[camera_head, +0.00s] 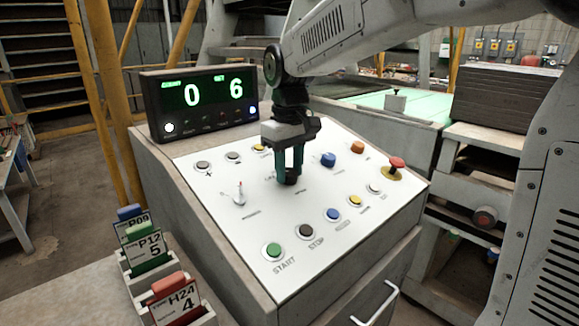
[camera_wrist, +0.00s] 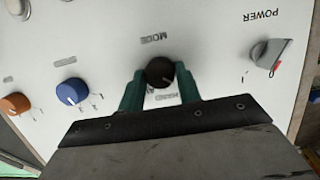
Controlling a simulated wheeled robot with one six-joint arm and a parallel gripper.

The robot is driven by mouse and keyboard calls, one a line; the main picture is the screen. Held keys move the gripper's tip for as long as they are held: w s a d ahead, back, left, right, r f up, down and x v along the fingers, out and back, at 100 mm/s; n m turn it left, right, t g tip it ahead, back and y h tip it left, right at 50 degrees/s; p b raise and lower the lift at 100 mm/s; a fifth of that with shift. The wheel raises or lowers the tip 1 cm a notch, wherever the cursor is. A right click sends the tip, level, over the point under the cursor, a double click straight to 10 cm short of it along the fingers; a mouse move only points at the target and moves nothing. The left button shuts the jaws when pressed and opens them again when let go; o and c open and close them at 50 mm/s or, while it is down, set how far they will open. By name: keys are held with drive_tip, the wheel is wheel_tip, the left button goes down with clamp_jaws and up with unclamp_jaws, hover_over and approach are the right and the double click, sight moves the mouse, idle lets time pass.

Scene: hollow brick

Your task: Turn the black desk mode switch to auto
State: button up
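The black mode switch (camera_wrist: 160,72) is a round knob on the white panel, under the upside-down word MODE in the wrist view. In the head view the knob (camera_head: 292,179) shows low between my fingertips, partly hidden. My gripper (camera_wrist: 160,80) points down at the panel, its two green fingers on either side of the knob and seemingly touching it. In the head view my gripper (camera_head: 289,172) stands over the panel's middle. A label, seemingly HAND, shows partly between the fingers. The knob's pointer direction is hard to make out.
Near the switch are the power lever (camera_head: 239,195), a blue knob (camera_head: 328,159), an orange knob (camera_head: 358,147) and a red mushroom button (camera_head: 397,163). Push buttons, including green START (camera_head: 273,251), line the front edge. A display (camera_head: 200,98) reading 0 and 6 stands behind.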

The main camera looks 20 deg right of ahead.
drive_tip(key=shift+m, duration=0.4)
drive_tip(key=m+y, duration=0.1)
drive_tip(key=m, duration=0.2)
drive_tip(key=shift+d+m, duration=0.15)
drive_tip(key=shift+m, duration=0.25)
drive_tip(key=m, duration=0.2)
drive_tip(key=m+y, duration=0.1)
drive_tip(key=m, duration=0.2)
drive_tip(key=shift+d+y, duration=0.15)
drive_tip(key=shift+y, duration=0.15)
drive_tip(key=m+t+y, duration=0.1)
drive_tip(key=m, duration=0.4)
drive_tip(key=shift+s+d, duration=0.1)
drive_tip(key=m+t, duration=0.1)
drive_tip(key=m, duration=0.3)
drive_tip(key=shift+s+m+y, duration=0.1)
drive_tip(key=shift+m+y, duration=0.2)
drive_tip(key=shift+y, duration=0.1)
drive_tip(key=shift+m, duration=0.3)
drive_tip(key=o, duration=1)
drive_tip(key=shift+f, duration=0.1)
drive_tip(key=shift+c, duration=0.2)
